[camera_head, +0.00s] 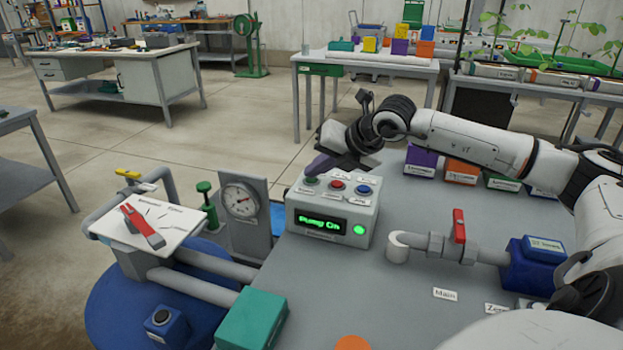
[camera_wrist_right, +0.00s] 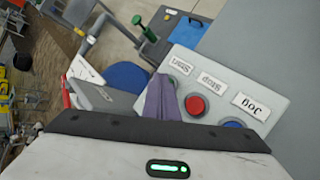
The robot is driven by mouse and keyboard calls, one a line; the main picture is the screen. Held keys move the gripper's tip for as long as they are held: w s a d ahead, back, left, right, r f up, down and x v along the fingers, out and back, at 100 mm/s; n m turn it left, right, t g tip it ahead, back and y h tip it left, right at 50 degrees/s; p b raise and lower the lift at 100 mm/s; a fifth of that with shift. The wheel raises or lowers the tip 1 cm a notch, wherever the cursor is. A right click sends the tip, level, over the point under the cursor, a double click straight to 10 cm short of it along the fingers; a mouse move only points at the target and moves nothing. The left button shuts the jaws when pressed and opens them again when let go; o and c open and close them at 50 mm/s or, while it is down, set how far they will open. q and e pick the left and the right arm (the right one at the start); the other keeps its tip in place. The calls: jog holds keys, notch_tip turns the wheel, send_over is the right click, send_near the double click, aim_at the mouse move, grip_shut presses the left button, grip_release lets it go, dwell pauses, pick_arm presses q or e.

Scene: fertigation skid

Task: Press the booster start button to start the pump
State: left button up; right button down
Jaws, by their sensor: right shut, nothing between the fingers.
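The grey control box (camera_head: 330,215) stands on the grey bench top. Its top has a green start button (camera_head: 311,181), a red stop button (camera_head: 337,186) and a blue jog button (camera_head: 363,190). Its front display (camera_head: 320,222) reads "Pump On" in green, with a lit green lamp (camera_head: 359,230) beside it. My right gripper (camera_head: 314,171) is shut and empty, its purple fingertips at the start button. In the right wrist view, the fingers (camera_wrist_right: 160,100) lie by the "Start" label and largely hide that button; I cannot tell if they touch it. My left gripper is not in view.
A pipe with a red-handled valve (camera_head: 459,226) lies right of the box. A pressure gauge (camera_head: 240,200) and a white board with a red lever (camera_head: 143,227) are at the left. Coloured bins (camera_head: 421,160) stand behind my right arm. Bench top in front of the box is mostly clear.

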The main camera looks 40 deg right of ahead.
aim_at(316, 182)
jog(key=shift+r, duration=0.75)
jog(key=shift+r+p, duration=1.75)
jog(key=shift+r, duration=0.75)
